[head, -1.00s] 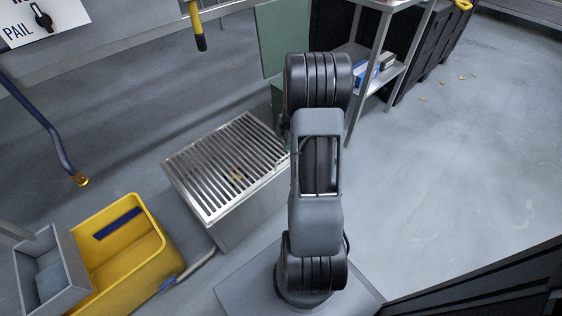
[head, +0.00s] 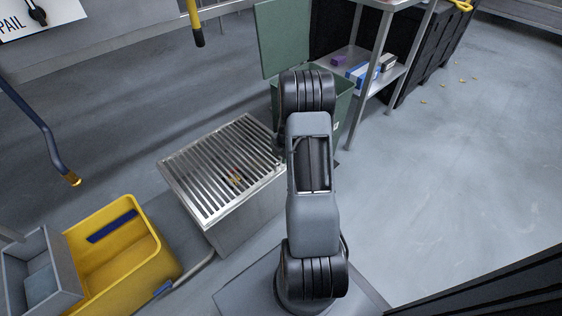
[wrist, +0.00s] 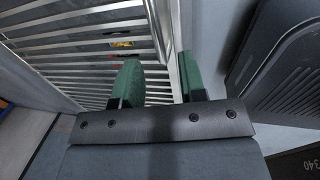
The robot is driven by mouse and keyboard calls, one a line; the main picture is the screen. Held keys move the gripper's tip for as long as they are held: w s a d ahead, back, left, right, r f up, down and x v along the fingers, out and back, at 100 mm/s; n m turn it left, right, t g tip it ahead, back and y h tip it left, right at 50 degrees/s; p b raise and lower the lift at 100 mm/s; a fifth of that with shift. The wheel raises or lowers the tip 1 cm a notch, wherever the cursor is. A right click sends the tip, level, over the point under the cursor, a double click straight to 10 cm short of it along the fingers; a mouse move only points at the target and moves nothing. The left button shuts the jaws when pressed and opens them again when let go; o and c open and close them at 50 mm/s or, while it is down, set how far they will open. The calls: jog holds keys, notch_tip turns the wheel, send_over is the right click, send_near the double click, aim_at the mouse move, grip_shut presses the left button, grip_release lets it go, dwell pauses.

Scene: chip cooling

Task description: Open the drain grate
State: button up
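The drain grate (head: 222,160) is a silver slatted panel lying flat and closed on top of a metal box, left of my arm in the head view. Small coloured bits show at its slats. In the wrist view the grate (wrist: 75,58) fills the upper left, with a yellow and a red bit among the slats. My gripper (wrist: 160,80) has two green fingertips, spread apart. The metal rim at the grate's edge runs up between them in the picture; I cannot tell whether they touch it. In the head view my arm hides the gripper.
A yellow bucket (head: 150,262) and a grey bin (head: 62,275) stand at lower left. A green bin with its lid raised (head: 283,40) stands behind my arm. A metal shelf (head: 385,72) with boxes is beyond it. The floor at right is clear apart from small yellow bits.

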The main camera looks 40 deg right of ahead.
jog(key=shift+w+f+b, duration=0.15)
jog(key=shift+f, duration=0.6)
jog(key=shift+w+f+b, duration=0.15)
jog(key=shift+f, duration=0.55)
grip_shut()
